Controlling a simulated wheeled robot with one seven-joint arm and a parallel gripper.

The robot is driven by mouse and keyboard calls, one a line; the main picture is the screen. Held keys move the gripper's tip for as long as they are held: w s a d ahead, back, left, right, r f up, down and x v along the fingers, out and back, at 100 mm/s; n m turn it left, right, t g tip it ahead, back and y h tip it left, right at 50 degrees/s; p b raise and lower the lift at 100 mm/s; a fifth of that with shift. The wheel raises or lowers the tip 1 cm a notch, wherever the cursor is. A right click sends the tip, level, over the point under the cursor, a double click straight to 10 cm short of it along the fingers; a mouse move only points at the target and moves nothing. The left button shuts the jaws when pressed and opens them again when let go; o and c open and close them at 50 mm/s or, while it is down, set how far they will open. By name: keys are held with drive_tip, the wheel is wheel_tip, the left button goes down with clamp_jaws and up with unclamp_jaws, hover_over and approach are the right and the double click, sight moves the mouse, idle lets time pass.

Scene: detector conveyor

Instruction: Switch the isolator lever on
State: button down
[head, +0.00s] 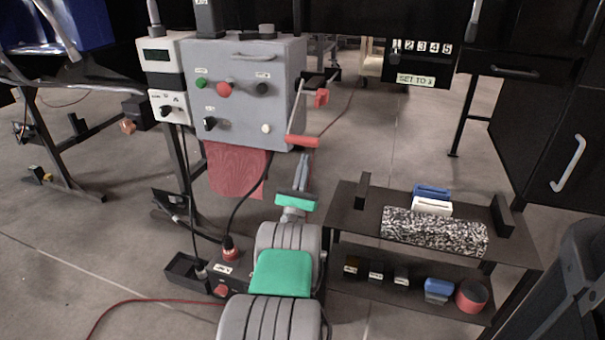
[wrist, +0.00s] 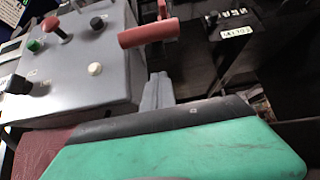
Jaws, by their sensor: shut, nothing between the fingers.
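The isolator lever appears to be the thin arm on the right side of the grey control box (head: 245,95), with a red cylindrical grip (head: 303,141) at its lower end. In the wrist view the red grip (wrist: 148,33) lies near the top centre, right of the box's face (wrist: 75,75). My gripper (head: 305,158) is shut and empty just below the red grip. In the wrist view my gripper's fingertips (wrist: 158,78) point towards the grip, with a visible gap below it. A smaller red piece (head: 321,98) sits higher on the box's right side.
The box face carries a green button (head: 201,84), a red knob (head: 224,89) and black knobs. Floor shows between the box and the shelf.

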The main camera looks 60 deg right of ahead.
sight(308, 145)
drive_tip(key=r, duration=0.5)
drive_tip(key=shift+a, duration=0.3)
